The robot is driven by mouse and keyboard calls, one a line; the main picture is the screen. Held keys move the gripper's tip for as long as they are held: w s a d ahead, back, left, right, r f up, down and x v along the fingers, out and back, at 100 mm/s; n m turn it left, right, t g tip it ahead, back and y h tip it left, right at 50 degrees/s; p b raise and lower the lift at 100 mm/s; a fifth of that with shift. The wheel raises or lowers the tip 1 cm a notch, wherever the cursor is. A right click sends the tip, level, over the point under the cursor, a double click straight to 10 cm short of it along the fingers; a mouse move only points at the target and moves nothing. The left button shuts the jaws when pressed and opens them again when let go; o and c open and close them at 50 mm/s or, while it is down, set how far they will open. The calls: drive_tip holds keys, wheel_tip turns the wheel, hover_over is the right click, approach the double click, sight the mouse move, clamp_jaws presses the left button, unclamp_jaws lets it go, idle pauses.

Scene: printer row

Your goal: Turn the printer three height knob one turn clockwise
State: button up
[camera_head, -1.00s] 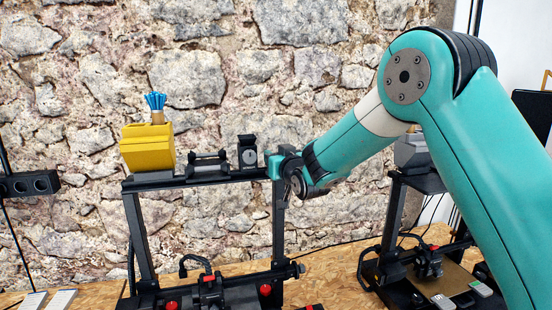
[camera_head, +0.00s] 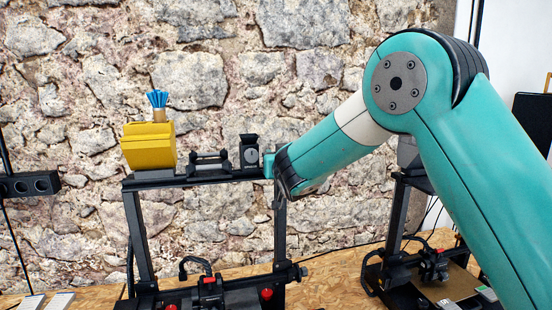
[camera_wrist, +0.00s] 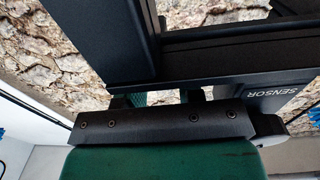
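A black printer frame (camera_head: 205,178) stands at centre left in the head view. A dark round knob (camera_head: 302,271) sits at the right end of its crossbar. Red knobs (camera_head: 267,294) show low at its bed. I cannot tell which printer is number three. My arm reaches across from the right, and its wrist end (camera_head: 290,170) covers the frame's upper right corner. My gripper (camera_wrist: 157,97) shows in the wrist view as short dark stubs beside a black screwed bar, close to a dark frame (camera_wrist: 235,45). Its opening and any hold are unclear.
A yellow spool-like block (camera_head: 148,146) with a blue brush-like item (camera_head: 157,99) and a small dial (camera_head: 250,152) sit on the top bar. Another printer (camera_head: 425,265) stands at right, partly hidden by my arm. A stone wall rises behind. Wooden bench (camera_head: 335,275) is bare between the printers.

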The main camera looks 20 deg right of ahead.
drive_tip(key=o, duration=0.4)
drive_tip(key=shift+s, duration=0.1)
drive_tip(key=s+b, duration=0.8)
drive_tip(key=s, duration=0.9)
drive_tip(key=shift+s+a+b, duration=0.15)
drive_tip(key=shift+b, duration=0.2)
drive_tip(key=shift+f, duration=0.1)
